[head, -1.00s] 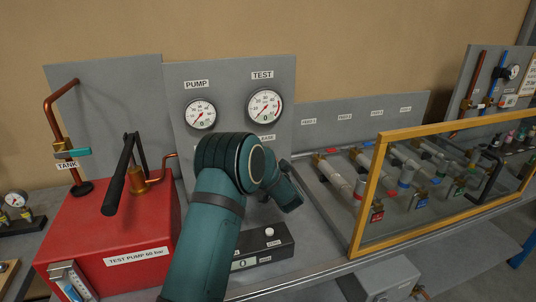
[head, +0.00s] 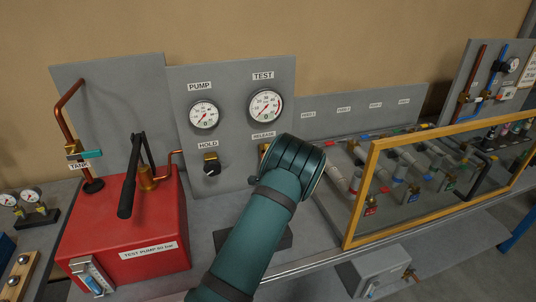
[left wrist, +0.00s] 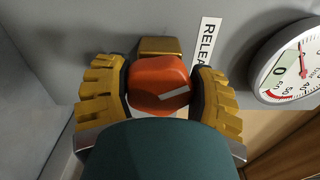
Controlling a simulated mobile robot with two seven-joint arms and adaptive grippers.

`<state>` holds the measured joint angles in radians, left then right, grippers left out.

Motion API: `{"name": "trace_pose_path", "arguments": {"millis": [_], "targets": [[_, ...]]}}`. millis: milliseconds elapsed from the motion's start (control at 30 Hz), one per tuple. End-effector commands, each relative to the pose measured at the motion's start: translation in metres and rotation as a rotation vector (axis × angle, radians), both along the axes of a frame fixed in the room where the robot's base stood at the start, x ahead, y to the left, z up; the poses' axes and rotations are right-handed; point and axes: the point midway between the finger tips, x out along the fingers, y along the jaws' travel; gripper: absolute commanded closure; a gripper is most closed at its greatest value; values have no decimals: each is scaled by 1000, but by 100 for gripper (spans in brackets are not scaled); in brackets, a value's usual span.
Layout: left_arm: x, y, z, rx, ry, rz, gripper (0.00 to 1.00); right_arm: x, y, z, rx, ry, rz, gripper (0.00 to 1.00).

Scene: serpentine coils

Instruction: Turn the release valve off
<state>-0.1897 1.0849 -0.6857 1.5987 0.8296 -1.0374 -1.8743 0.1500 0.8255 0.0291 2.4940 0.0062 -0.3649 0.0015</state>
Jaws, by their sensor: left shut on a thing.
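The release valve has an orange-red knob (left wrist: 160,84) with a white line slanting across its face, on a brass body (left wrist: 158,46). My left gripper (left wrist: 161,76) is shut on this knob, with one yellow-padded finger on each side. In the head view my left arm hides the knob and my fingers. Only a sliver of brass (head: 263,148) shows there, below the RELEASE label (head: 264,134). The TEST gauge (head: 265,105) sits above the label, with its needle pointing to the lower left. My right gripper is in neither view.
The HOLD valve (head: 211,167), with a black knob, is left of the release valve, under the PUMP gauge (head: 204,114). A red test pump (head: 125,235) with a black lever stands farther left. A yellow-framed clear screen (head: 372,180) stands close on the right.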

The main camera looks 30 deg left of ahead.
Motion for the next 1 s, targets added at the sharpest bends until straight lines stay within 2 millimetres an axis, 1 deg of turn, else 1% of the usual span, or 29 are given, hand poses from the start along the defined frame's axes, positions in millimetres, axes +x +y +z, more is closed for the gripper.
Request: {"name": "trace_pose_path", "arguments": {"millis": [33,100,500,700,1000], "targets": [[0,-2,1,30,37,-2,75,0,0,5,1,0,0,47],[0,-1,0,71,87,-2,75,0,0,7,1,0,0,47],[0,-1,1,262,309,-1,75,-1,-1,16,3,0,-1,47],[0,-1,1,313,370,-2,75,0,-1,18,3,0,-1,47],[0,-1,1,339,401,0,75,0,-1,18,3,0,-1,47]]}}
